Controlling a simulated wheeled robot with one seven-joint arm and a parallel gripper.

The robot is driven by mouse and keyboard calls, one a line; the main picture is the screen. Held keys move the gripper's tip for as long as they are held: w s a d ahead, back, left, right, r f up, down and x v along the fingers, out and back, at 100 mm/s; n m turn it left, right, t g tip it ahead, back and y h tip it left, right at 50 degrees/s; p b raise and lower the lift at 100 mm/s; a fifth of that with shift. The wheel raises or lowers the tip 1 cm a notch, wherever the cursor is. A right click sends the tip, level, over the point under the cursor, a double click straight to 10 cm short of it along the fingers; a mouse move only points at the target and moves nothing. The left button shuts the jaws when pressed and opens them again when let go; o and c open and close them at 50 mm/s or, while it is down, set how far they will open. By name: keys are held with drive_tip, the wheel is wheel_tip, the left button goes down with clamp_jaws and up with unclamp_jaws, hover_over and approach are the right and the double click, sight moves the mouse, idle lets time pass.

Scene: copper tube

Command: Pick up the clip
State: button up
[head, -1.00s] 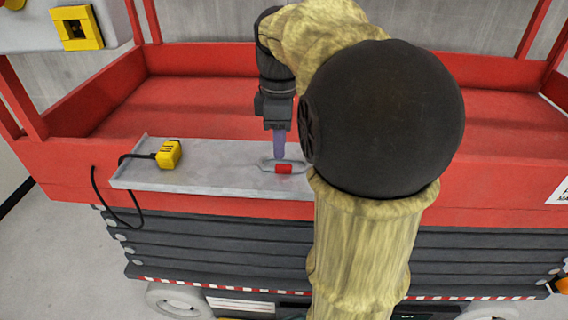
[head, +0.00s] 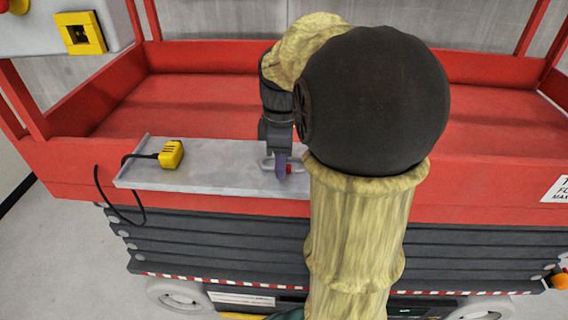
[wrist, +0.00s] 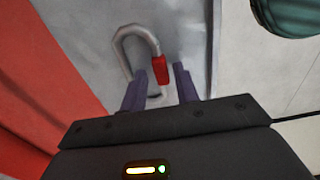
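The clip (wrist: 127,37) is a grey metal loop like a carabiner with a red sleeve. It lies on a grey tray (head: 215,178). In the head view only parts of the clip (head: 267,163) show beside my fingers. My gripper (head: 281,167) points down at the clip with purple fingers. In the wrist view my gripper (wrist: 160,70) is open, with the clip's red sleeve and near end between its fingers. The rest of the loop extends beyond the fingertips. I cannot tell whether either finger touches it.
A yellow device (head: 171,154) with a black cable sits at the tray's left end. The tray's middle is clear. The tray lies along the front edge of a red platform (head: 190,95) with rails. My arm hides the tray's right end in the head view.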

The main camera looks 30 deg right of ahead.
clamp_jaws()
wheel_tip(320, 180, up, 10)
drive_tip(key=b, duration=0.2)
idle(0.4)
drive_tip(key=shift+a, duration=0.1)
idle(0.8)
